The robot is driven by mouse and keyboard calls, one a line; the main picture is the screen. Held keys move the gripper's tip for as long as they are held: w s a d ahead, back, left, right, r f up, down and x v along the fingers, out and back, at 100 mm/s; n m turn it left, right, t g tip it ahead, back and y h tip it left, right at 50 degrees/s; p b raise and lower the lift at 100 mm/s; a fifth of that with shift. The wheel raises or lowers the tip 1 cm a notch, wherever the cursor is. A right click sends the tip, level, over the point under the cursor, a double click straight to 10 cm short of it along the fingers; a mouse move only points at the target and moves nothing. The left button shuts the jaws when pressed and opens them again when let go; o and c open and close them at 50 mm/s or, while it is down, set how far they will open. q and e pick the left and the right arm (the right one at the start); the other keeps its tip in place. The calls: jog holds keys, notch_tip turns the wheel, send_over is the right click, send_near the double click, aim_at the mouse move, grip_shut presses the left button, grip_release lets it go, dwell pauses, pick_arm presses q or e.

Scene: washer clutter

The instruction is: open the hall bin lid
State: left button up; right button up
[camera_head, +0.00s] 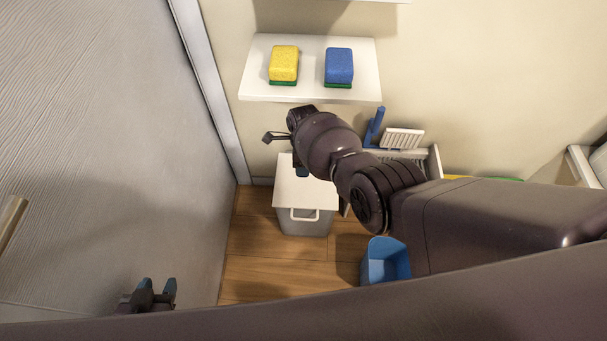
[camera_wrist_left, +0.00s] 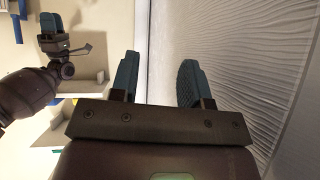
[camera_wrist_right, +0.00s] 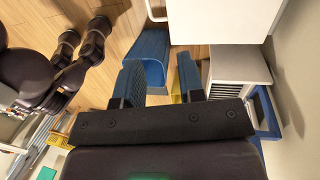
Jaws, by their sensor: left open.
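The white bin (camera_head: 305,224) stands on the wood floor near the back wall. Its flat white lid (camera_head: 300,185) is shut, with a loop handle (camera_head: 304,215) at the front edge. In the right wrist view the bin's top (camera_wrist_right: 220,20) and handle (camera_wrist_right: 155,10) are at the upper edge. My right gripper (camera_head: 302,172) is above the rear part of the lid, fingers apart and empty; its arm hides part of the bin's right side. My left gripper (camera_head: 153,290) is open and empty at lower left, well away from the bin. It also shows in the left wrist view (camera_wrist_left: 157,80).
A blue open tub (camera_head: 385,262) stands right of the bin. A wall shelf (camera_head: 310,92) holds a yellow sponge (camera_head: 284,63) and a blue sponge (camera_head: 339,65). A blue brush (camera_head: 375,127) is behind my right arm. A grey door panel (camera_head: 110,130) bounds the left.

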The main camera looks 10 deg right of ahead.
pick_arm(q)
jog(key=shift+s, duration=0.45)
pick_arm(e)
jog(key=shift+w+r, duration=0.2)
jog(key=shift+r, duration=0.75)
pick_arm(q)
jog(key=shift+w, duration=0.1)
